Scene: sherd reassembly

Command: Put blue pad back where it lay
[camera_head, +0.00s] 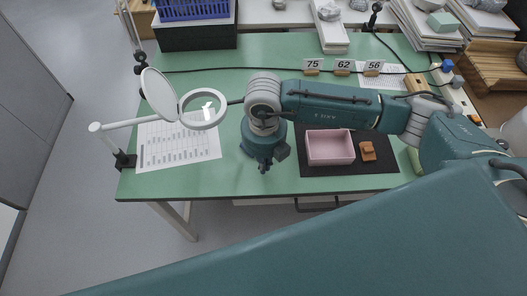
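I cannot make out a blue pad in the head view; my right arm and gripper hide part of the table. My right gripper (264,167) points down over the green table (225,180), near its front edge and left of the black mat (388,180). Its dark fingertips are too small to tell if they are open or shut, or if they hold anything. My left gripper is not in view.
A pink tray (330,148) and a small brown block (368,151) are on the mat. A ring magnifier lamp (203,109) stands over a printed sheet (170,148) at left. Number cards (343,66), a blue crate (190,9) and paper stacks (425,28) are at the back.

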